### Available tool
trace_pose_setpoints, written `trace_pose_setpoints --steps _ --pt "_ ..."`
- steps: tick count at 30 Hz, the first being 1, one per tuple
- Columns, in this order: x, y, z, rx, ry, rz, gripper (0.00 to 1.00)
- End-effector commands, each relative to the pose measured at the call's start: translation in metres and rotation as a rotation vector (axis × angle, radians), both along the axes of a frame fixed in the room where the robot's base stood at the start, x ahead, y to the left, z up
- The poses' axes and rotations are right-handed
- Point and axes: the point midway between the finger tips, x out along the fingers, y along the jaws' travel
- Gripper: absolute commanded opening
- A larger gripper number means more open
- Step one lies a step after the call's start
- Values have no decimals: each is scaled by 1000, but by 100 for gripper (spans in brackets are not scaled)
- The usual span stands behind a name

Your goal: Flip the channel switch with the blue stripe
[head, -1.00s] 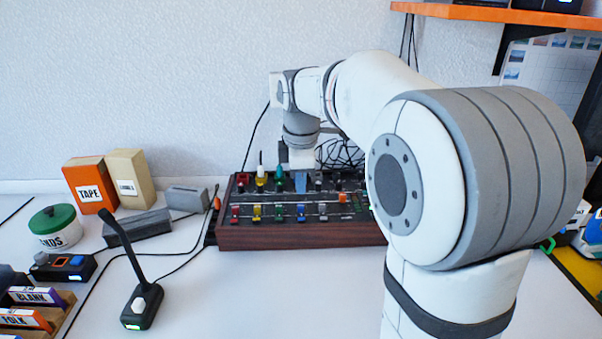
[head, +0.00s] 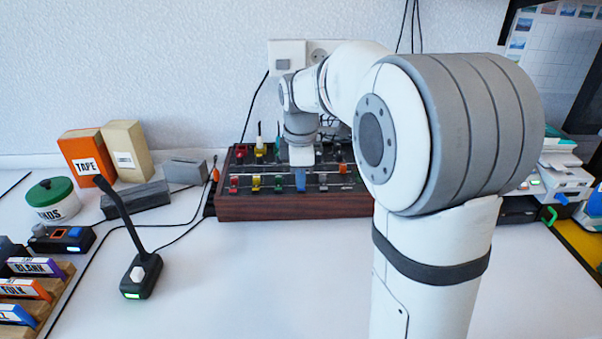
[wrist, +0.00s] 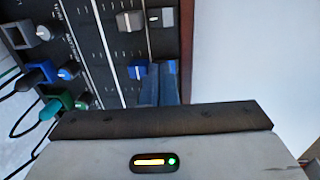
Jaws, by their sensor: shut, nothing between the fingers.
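The dark mixer (head: 292,206) with wooden sides stands on the table against the wall, with coloured knobs and a row of coloured fader caps. My gripper (head: 300,181) is over its front part, fingers pointing down at the blue channel. In the wrist view, the blue fader cap (wrist: 137,70) lies just left of my shut blue fingers (wrist: 159,78). A small blue piece (wrist: 168,66), likely the blue-striped switch, shows at the fingertips near the panel's front edge, mostly hidden by them. I cannot tell whether they touch it.
The neighbouring channel has a grey fader cap (wrist: 130,21) and a grey switch (wrist: 161,17). A desk microphone (head: 142,275), its cables and a grey block (head: 135,199) stand left of the mixer. The table in front of the mixer is clear.

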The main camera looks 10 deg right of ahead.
Motion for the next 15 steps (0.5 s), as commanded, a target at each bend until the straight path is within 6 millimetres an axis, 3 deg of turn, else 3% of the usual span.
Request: trace_pose_setpoints --steps 15 --pt "6 -1 -9 40 209 0 0"
